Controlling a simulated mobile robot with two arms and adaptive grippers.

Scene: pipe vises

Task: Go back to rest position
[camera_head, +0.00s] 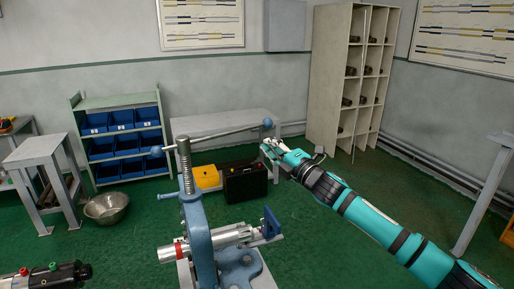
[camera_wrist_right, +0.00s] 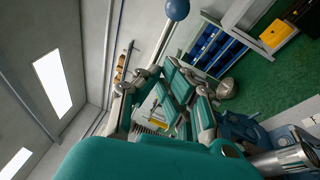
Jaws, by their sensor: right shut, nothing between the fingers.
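My right gripper (camera_head: 270,149) is shut and empty. It is in the middle of the head view, just below the blue ball (camera_head: 267,123) at the right end of the vise's handle bar; whether they touch is hard to tell. Its teal fingers (camera_wrist_right: 180,88) fill the middle of the right wrist view, where the blue ball (camera_wrist_right: 176,9) shows above them. The blue pipe vise (camera_head: 200,240) stands in front of me with its screw upright. A silver pipe (camera_head: 226,238) with a red ring lies through the vise. My left gripper is not in view.
A grey bench (camera_head: 225,122) stands behind, with a yellow box (camera_head: 206,177) and a black case (camera_head: 245,182) below it. A rack of blue bins (camera_head: 122,119) is at left and a pale shelf (camera_head: 325,80) at the back. Green floor is open at right.

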